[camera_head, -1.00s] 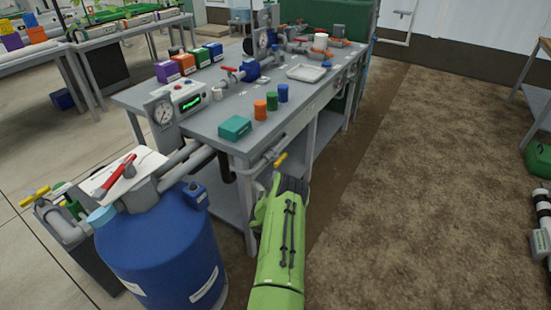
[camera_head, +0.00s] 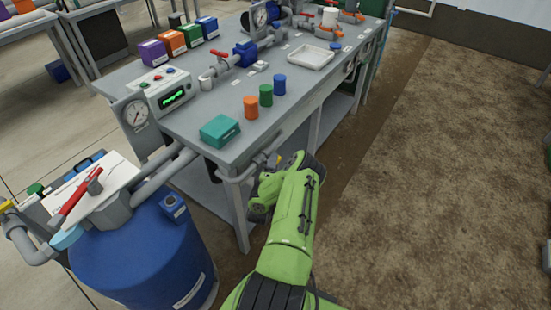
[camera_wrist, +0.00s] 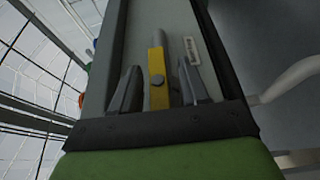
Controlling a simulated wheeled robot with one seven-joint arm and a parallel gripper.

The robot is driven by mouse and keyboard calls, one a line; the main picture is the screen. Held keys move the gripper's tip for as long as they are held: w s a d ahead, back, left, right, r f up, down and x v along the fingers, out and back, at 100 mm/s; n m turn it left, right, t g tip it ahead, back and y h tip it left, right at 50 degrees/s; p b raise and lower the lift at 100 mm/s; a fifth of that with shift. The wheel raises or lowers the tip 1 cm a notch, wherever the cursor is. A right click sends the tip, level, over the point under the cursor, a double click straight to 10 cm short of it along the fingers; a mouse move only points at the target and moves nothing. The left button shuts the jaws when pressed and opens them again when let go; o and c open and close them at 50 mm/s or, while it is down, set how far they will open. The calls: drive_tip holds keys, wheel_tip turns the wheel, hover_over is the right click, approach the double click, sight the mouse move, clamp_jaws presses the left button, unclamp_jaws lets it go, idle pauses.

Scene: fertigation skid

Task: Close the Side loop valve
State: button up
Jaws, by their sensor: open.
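A valve with a yellow lever (camera_head: 274,160) sits on a grey pipe at the near edge of the bench; I take it for the Side loop valve, though its label is unreadable. In the wrist view the yellow lever (camera_wrist: 157,65) stands lengthwise between the two dark fingers of my gripper (camera_wrist: 158,88), which is open. There is a gap on each side, and I cannot tell whether either finger touches the lever. In the head view my green arm reaches to the bench edge, and my fingers are mostly hidden there.
The grey bench (camera_head: 185,118) holds a teal box (camera_head: 220,130), several coloured caps and a white tray (camera_head: 310,57). Brown floor (camera_head: 430,180) on the right is clear.

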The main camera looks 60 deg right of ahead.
drive_tip(key=shift+a, duration=0.1)
clamp_jaws()
drive_tip(key=shift+r, duration=0.15)
